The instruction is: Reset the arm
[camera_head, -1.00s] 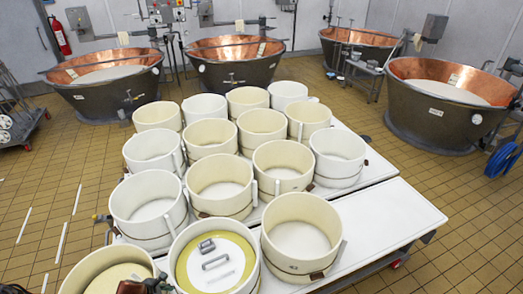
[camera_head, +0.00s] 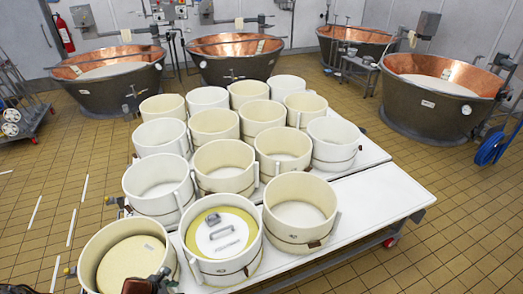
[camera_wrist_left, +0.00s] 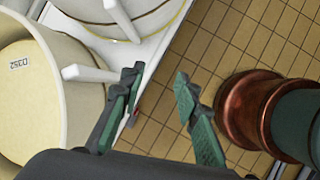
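My left gripper (camera_wrist_left: 159,77) shows in the left wrist view, with its two dark and green fingers apart and nothing between them. It is beside a cream mould (camera_wrist_left: 40,95) marked with a code, and tan floor tiles show behind the fingers. Part of an arm shows at the bottom left of the head view, over the edge of a cream mould (camera_head: 92,262); the gripper's fingers cannot be made out there. My right gripper is in neither view.
Several cream and white moulds (camera_head: 298,240) crowd a white table (camera_head: 385,200), whose right front part is bare. One near mould holds a yellow-rimmed lid (camera_head: 222,232). Copper vats (camera_head: 440,95) stand behind. Tiled floor (camera_head: 465,235) is open at right; a cart (camera_head: 18,110) stands at left.

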